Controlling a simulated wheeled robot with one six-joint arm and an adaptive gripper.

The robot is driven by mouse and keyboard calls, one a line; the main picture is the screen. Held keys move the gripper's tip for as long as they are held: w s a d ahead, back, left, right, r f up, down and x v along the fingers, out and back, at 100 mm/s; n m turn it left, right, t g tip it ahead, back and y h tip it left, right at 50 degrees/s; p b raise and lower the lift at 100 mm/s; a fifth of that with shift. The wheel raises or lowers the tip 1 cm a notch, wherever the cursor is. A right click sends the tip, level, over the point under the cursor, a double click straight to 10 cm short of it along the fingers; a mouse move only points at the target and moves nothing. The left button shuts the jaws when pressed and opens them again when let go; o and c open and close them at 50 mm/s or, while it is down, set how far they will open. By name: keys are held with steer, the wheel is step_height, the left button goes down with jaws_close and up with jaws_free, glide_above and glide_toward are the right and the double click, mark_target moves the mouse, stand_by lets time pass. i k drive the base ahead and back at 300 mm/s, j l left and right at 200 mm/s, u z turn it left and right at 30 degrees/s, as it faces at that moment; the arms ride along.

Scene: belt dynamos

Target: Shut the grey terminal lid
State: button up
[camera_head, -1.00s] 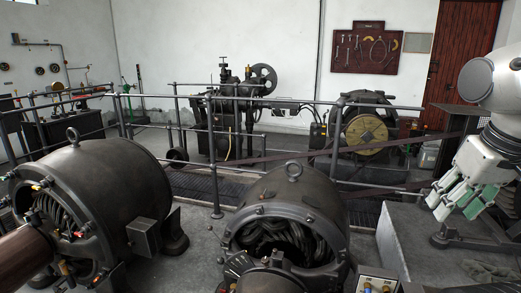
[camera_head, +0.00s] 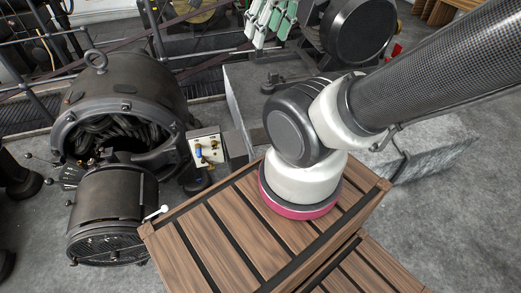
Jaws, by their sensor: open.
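The terminal box (camera_head: 207,150) sits at the right side of the middle dynamo. Its pale face is exposed, with a blue terminal and brass-coloured terminals. A grey plate (camera_head: 236,148), which looks like the terminal lid, stands open along the right edge of that face. My gripper (camera_head: 268,18) is at the top of the head view, with green-padded fingers. It is partly cut off by the frame's top edge. It is open and empty, above and to the right of the terminal box in the picture, and clear of the lid.
The dark dynamo (camera_head: 120,110) has an open end with coils and a lifting ring. A smaller cylinder (camera_head: 115,205) juts from its front, with a white-tipped lever beside it. Railings (camera_head: 60,45) run behind. A grey block (camera_head: 245,95) stands right of the box. Bare floor (camera_head: 450,220) lies at right.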

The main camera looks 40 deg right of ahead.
mark_target(237, 152)
steer(key=k+l, duration=0.1)
steer(key=l, duration=0.3)
steer(key=k+l+u, duration=0.15)
steer(key=l, duration=0.65)
steer(key=k+l+u, duration=0.1)
steer(key=l, duration=0.3)
steer(key=k, duration=0.05)
